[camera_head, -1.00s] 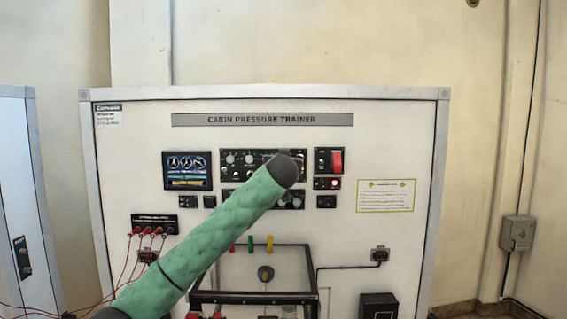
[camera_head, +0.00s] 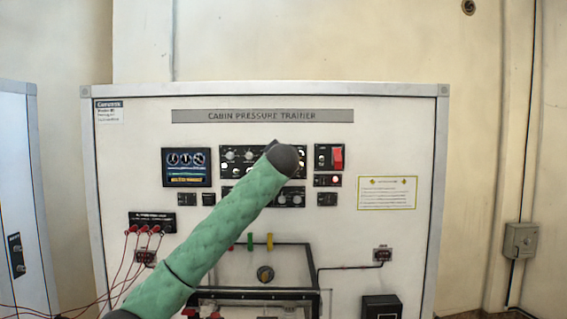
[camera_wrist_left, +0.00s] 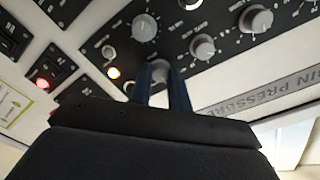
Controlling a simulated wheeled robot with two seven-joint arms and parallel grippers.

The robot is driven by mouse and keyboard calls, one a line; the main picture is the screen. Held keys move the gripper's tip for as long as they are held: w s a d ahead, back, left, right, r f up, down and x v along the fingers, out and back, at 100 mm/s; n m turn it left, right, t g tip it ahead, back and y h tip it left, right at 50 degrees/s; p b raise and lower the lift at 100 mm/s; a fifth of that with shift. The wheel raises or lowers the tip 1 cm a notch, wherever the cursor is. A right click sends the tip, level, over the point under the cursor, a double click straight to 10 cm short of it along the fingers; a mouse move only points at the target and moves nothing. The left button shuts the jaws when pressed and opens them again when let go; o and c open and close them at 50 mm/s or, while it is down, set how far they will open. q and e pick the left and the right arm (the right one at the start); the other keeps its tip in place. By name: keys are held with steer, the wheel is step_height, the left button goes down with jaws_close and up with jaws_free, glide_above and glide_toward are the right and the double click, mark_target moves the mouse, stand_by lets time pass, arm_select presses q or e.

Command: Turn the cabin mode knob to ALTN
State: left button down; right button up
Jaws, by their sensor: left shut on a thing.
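The cabin pressure trainer panel (camera_head: 400,130) faces me, with a dark control module (camera_head: 232,168) carrying several grey knobs near its top middle. My left arm reaches across from the lower left, and its dark end covers the right part of this module in the head view. In the left wrist view my left gripper (camera_wrist_left: 161,69) is shut on a small grey knob (camera_wrist_left: 159,72) on the black panel. Its two blue fingers stand on either side of the knob. The knob's markings are too small or hidden to read. My right gripper is out of view.
Close to the fingers are other grey knobs (camera_wrist_left: 202,47) and a lit lamp (camera_wrist_left: 113,73). A red guarded switch (camera_head: 338,156) sits right of the module, above a red lamp (camera_head: 334,181). Red cables (camera_head: 125,262) hang at the lower left.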

arm_select(q)
steer(key=shift+m, duration=0.9)
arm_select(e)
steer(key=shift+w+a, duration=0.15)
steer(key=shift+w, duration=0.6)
arm_select(q)
steer(key=shift+b, duration=0.3)
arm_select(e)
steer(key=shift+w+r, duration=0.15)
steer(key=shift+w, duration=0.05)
arm_select(q)
steer(key=c, duration=1.3)
jaws_free()
steer(key=shift+d, duration=0.15)
steer(key=s+b, duration=0.4)
steer(key=s, duration=0.3)
steer(key=shift+s+r, duration=0.1)
steer(key=shift+s, duration=0.3)
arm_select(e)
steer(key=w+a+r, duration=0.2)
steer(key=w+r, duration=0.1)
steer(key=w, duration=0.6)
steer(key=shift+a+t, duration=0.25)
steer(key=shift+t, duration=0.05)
